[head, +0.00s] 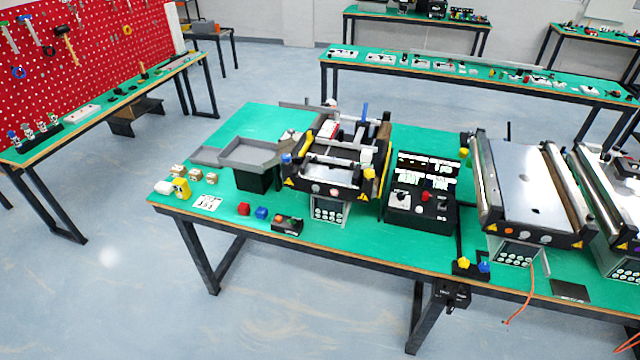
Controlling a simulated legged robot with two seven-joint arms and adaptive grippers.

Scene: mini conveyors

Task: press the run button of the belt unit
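A mini conveyor belt unit (333,170) with a dark frame and yellow guides stands on the green table (330,250). Its front panel (328,209) carries several small round buttons, and a few knobs sit on the frame edge above. A second belt unit (530,190) with a pale flat top stands to the right; its panel (512,253) also has round buttons. A black control box (420,208) with a red button (426,196) stands between them. Labels are too small to read, so I cannot tell which button is run. Neither gripper is in view.
A third belt unit (610,190) is cut off at right. An orange cable (519,306) hangs off the front edge.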

